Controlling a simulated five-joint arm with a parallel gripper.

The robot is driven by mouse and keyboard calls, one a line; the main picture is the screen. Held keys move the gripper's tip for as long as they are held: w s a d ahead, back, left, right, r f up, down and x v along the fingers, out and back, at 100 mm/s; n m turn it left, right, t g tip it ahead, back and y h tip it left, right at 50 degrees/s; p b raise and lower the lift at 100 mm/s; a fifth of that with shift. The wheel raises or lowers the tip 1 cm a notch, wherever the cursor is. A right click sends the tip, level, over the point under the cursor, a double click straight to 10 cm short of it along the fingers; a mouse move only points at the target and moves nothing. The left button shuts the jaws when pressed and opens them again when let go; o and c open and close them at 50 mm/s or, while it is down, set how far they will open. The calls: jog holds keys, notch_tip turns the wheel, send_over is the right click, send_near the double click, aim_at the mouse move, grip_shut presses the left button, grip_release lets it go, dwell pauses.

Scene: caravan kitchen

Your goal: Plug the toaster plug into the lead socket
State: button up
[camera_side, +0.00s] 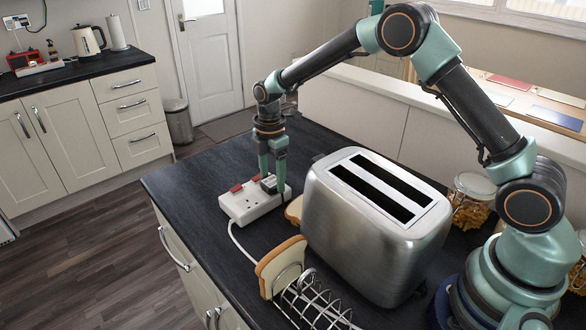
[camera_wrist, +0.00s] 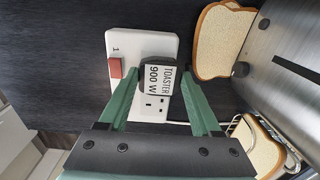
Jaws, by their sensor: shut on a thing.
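The lead socket (camera_side: 240,208) is a white double block with red switches, lying on the dark worktop left of the steel toaster (camera_side: 370,225). The lead socket (camera_wrist: 117,45) also shows in the wrist view, with one red switch and one bare outlet visible. My gripper (camera_side: 272,178) points down over the far right part of the block. It is shut on the black toaster plug (camera_wrist: 157,78), whose white label reads "TOASTER 900 W". The plug covers the part of the block beside the bare outlet. Its pins are hidden, and I cannot tell whether it is seated or just above.
A pasta jar (camera_side: 470,200) stands behind the toaster. The white lead (camera_side: 236,240) runs from the block toward the front. The worktop left of the block is clear.

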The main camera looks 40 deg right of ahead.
jog(key=shift+f, duration=0.55)
jog(key=o, duration=1.4)
jog(key=shift+o, duration=0.2)
notch_tip(320, 180, up, 12)
jog(key=shift+r, duration=0.1)
